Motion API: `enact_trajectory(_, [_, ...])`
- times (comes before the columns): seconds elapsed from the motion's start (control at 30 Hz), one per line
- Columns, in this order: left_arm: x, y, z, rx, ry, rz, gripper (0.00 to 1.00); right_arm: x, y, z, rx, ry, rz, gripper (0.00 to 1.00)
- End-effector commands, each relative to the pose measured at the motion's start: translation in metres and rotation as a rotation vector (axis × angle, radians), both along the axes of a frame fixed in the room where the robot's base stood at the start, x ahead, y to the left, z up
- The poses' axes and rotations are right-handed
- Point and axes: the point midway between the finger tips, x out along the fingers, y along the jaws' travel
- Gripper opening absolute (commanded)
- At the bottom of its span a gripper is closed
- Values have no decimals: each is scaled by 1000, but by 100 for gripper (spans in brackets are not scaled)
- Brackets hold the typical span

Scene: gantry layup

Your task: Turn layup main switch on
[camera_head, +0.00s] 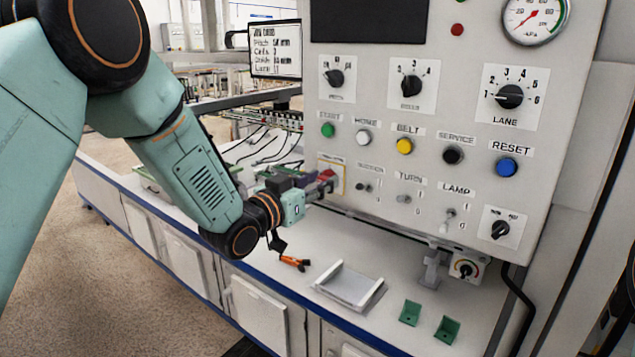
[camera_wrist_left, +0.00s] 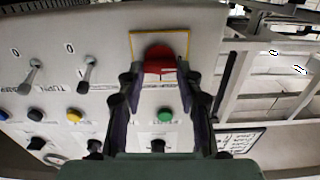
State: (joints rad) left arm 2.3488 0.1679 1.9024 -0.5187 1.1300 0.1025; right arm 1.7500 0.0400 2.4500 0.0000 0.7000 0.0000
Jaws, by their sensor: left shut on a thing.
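The main switch is a red knob (camera_wrist_left: 160,58) on a yellow-edged plate (camera_wrist_left: 133,42) on the grey control panel. In the head view its yellow-edged plate (camera_head: 340,170) shows at the panel's lower left, and the knob is mostly hidden by my gripper. My left gripper (camera_head: 322,185) reaches it from the left. In the left wrist view the two fingers (camera_wrist_left: 159,76) stand on either side of the red knob, shut on it. The knob's exact turn angle is hard to tell. My right gripper is not in view.
Green (camera_head: 327,130), white (camera_head: 363,138), yellow (camera_head: 405,146), black and blue buttons sit above the switch row. Toggle levers (camera_head: 404,198) are to the right. Below, the bench holds a white tray (camera_head: 333,303), green brackets (camera_head: 410,312) and an orange-handled tool (camera_head: 294,262).

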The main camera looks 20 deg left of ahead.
Motion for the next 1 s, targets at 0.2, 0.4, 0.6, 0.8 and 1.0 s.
enact_trajectory(0.2, [0,-1,-1,62,-19,-1,4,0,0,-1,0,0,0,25])
enact_trajectory(0.4, [0,-1,-1,192,-67,-1,4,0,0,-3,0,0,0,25])
enact_trajectory(0.6, [0,-2,-2,367,-131,0,4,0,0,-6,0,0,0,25])
enact_trajectory(0.8, [-1,-2,-2,546,-196,1,4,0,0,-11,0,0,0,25])
enact_trajectory(1.0, [-1,-3,-3,724,-261,2,4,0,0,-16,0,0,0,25])
